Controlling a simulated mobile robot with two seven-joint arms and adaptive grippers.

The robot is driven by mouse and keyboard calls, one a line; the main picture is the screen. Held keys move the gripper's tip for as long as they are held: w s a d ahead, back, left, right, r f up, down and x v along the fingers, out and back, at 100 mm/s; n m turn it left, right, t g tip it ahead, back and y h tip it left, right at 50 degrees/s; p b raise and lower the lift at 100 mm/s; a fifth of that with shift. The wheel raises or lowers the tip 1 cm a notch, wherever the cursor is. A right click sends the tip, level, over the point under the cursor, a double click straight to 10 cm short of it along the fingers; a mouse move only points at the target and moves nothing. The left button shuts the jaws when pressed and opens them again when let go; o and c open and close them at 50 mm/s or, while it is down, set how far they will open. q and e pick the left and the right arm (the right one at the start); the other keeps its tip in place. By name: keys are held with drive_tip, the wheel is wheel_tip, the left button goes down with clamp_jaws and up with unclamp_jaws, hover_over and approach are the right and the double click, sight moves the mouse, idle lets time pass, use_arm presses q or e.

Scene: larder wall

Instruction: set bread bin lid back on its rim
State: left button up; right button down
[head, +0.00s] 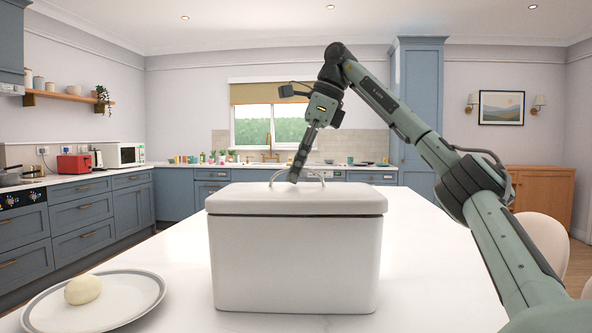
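The bread bin (296,262) is a white box on the white worktop, in the middle of the head view. Its white lid (240,199) lies level over the top of the bin, with a slight overhang at the sides. I cannot tell whether it is fully seated all round. A thin metal arched handle (322,177) stands on the lid. My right gripper (295,173) points down at the middle of the handle, its fingers overlapping it. The fingers show edge-on, so their opening is hidden. My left gripper is out of view.
A plate (135,306) with a pale round dough ball or bun (83,289) lies at the front left of the worktop. The worktop to the right of the bin is clear. A pale chair back (545,240) stands beyond the right edge.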

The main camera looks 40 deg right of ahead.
drive_tip(key=shift+f, duration=0.55)
drive_tip(key=c, duration=1.7)
unclamp_jaws()
drive_tip(key=shift+r, duration=0.55)
drive_tip(key=v, duration=1)
drive_tip(key=shift+w+r, duration=0.1)
drive_tip(key=shift+r, duration=0.05)
drive_tip(key=shift+v, duration=0.95)
